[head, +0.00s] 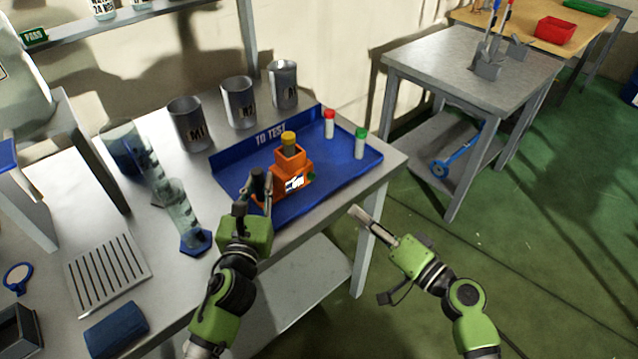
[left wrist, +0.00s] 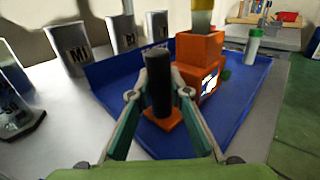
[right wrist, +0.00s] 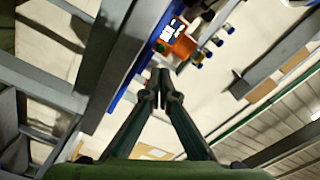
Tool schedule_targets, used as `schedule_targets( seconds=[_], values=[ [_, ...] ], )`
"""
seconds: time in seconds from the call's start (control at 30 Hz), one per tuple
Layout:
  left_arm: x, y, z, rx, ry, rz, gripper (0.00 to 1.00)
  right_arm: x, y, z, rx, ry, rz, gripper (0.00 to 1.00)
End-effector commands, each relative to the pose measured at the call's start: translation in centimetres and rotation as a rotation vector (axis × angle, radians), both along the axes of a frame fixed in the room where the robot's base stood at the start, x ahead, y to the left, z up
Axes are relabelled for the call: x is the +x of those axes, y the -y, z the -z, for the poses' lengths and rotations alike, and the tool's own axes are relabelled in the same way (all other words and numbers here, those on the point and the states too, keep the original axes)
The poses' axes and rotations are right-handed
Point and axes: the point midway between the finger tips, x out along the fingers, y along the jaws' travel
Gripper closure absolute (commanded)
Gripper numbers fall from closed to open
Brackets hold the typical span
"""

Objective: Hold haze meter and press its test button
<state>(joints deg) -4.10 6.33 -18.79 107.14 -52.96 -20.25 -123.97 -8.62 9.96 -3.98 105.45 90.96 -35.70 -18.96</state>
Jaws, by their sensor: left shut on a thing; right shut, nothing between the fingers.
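The orange haze meter (head: 290,171) stands on the blue "TO TEST" tray (head: 345,172), with a yellow-capped vial (head: 289,140) in its top and a lit display (head: 295,183) on its front. A green button (head: 311,176) shows on its right side. My left gripper (head: 257,188) is shut on the meter's black upright handle (left wrist: 158,82), left of the orange body (left wrist: 200,62). My right gripper (head: 357,213) is shut and empty, off the table's front edge, right of and apart from the meter. The meter also shows ahead of its fingertips in the right wrist view (right wrist: 178,42).
A red-capped vial (head: 329,124) and a green-capped vial (head: 361,143) stand on the tray. Several metal beakers (head: 239,102) are behind it. Glass cylinders (head: 178,215) stand left of my left gripper. The floor between the tables is clear.

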Motion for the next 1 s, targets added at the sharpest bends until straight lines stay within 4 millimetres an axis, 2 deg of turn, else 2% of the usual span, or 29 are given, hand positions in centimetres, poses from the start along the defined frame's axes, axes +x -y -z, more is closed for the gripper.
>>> schedule_targets(
  seconds=[0.1, 0.33, 0.8, 1.0],
  values=[
    [0.0, 0.0, 0.0, 0.0, 0.0, 0.0, 1.0, -0.6, 0.5, 0.0, 0.154, -0.14, -0.001, 1.0],
    [0.0, 0.0, 0.0, 0.0, 0.0, 0.0, 1.0, -1.3, 1.1, -0.1, 0.344, -0.307, -0.001, 1.0],
    [0.0, 0.0, 0.0, 0.0, 0.0, 0.0, 1.0, -1.3, 1.1, -0.1, 0.381, -0.341, -0.002, 1.0],
    [0.0, 0.0, 0.0, 0.0, 0.0, 0.0, 1.0, 0.1, -0.2, -0.2, 0.382, -0.338, -0.003, 1.0]
  ],
)
